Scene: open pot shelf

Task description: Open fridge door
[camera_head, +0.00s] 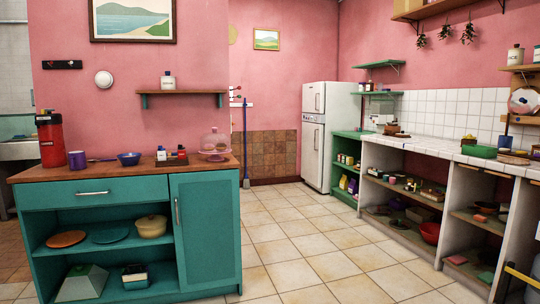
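A white two-door fridge (327,138) stands at the back of the room, right of the middle, against the pink wall. Its smaller upper door (313,98) and taller lower door (312,155) both look shut. A thin upright handle shows on each door, near the front face's right side. The fridge is well away from me across the tiled floor. Neither of my grippers is in view.
A teal cabinet (205,230) with a wooden top stands at the near left. A tiled counter (450,155) with open shelves runs along the right, a green shelf unit (346,150) beside the fridge. The tiled floor (300,235) between is clear.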

